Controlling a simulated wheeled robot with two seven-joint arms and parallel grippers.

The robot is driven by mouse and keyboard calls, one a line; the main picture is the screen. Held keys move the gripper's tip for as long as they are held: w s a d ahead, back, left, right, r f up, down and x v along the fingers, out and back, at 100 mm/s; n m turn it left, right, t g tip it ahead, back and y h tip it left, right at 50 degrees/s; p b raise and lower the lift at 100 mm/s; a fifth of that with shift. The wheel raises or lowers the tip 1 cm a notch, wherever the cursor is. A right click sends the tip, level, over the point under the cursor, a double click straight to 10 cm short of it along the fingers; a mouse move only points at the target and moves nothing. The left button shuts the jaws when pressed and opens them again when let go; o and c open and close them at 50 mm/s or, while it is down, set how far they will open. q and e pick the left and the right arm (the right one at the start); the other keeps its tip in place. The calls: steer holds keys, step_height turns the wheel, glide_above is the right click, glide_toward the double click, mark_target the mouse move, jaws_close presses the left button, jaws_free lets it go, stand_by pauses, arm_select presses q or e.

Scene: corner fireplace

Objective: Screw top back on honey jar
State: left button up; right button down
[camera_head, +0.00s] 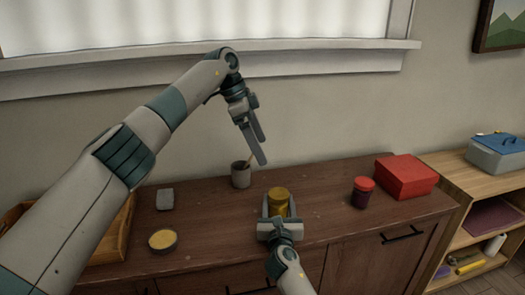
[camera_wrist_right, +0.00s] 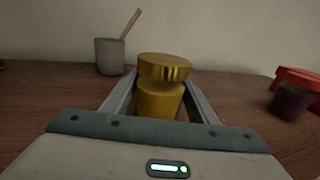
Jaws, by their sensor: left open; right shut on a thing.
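The honey jar (camera_head: 278,207) stands upright on the brown cabinet, amber-yellow. My right gripper (camera_head: 279,212) is shut around its body, one finger on each side. In the right wrist view the jar body (camera_wrist_right: 160,101) shows between the fingers. A gold lid (camera_wrist_right: 164,67) sits on the jar's mouth and looks slightly tilted; I cannot tell whether it is threaded on. The lid also shows in the head view (camera_head: 278,192). My left gripper (camera_head: 262,150) is open and empty, above and behind the jar, fingers pointing down, apart from the jar.
A grey cup (camera_head: 241,177) with a wooden stick stands behind the jar. A dark jar with a red lid (camera_head: 362,194) and a red box (camera_head: 406,177) are at the right. A round yellow-topped tin (camera_head: 162,241), a grey block (camera_head: 165,199) and a wooden tray (camera_head: 112,240) are at the left.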

steer(key=c, duration=0.6)
jaws_free()
steer(key=shift+c, duration=0.2)
steer(key=shift+s, duration=0.15)
steer(key=s+d, duration=0.1)
steer(key=s, duration=1.6)
steer(key=shift+p, duration=0.4)
